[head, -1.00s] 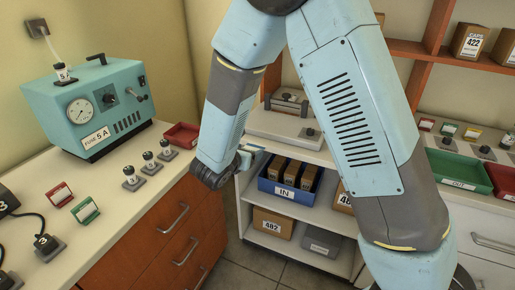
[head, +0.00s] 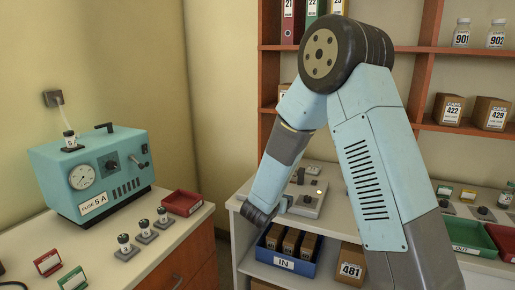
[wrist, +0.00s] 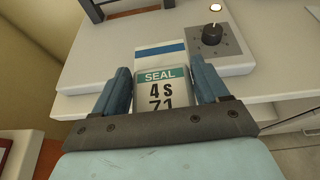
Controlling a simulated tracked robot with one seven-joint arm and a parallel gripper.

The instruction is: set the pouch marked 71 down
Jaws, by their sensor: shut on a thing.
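The pouch marked 71 (wrist: 163,78) shows in the wrist view, with a white and blue top band and a teal label reading SEAL, 4 s, 71. My gripper (wrist: 161,64) is shut on it, one blue finger on each side. The pouch's far end is over the pale plate of the sealer (wrist: 100,60). I cannot tell whether it touches the plate. The pouch cannot be made out there.
The sealer has a black knob (wrist: 212,34) and a lit lamp (wrist: 215,8). Below its top stands a blue IN bin (head: 283,263) with boxes, beside box 481 (head: 351,262). A red tray (head: 181,203) is on the left counter. A green OUT tray (head: 470,240) is at right.

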